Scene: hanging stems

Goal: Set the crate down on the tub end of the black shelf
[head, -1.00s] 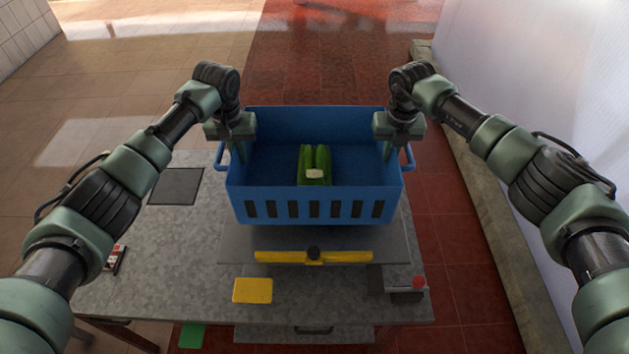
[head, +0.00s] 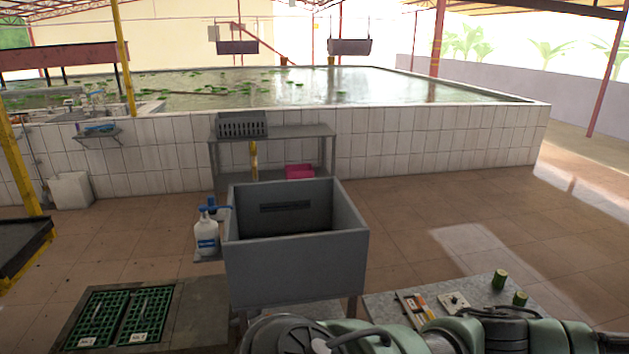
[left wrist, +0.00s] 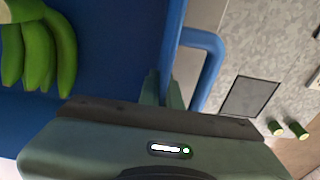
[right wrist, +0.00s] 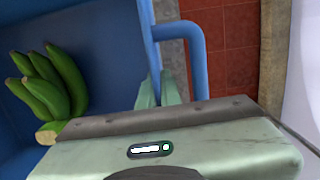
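The blue crate (left wrist: 110,45) shows in the left wrist view and also in the right wrist view (right wrist: 95,25), with green bananas (left wrist: 45,50) inside. My left gripper (left wrist: 163,90) is shut on its wall beside one handle. My right gripper (right wrist: 158,90) is shut on the opposite wall beside the other handle. The crate and both grippers are out of the head view. A dark shelf top (head: 22,245) with a yellow frame is cut off at the head view's left edge; I cannot tell if it is the black shelf. A grey tub (head: 298,275) stands ahead on legs.
A grey rack (head: 285,132) with a grey crate (head: 242,124) and a pink bin (head: 300,171) stands against the tiled pond wall. A speckled table (head: 480,290) with green stem pieces is at lower right. Green grates (head: 125,315) lie lower left. Tiled floor is open at right.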

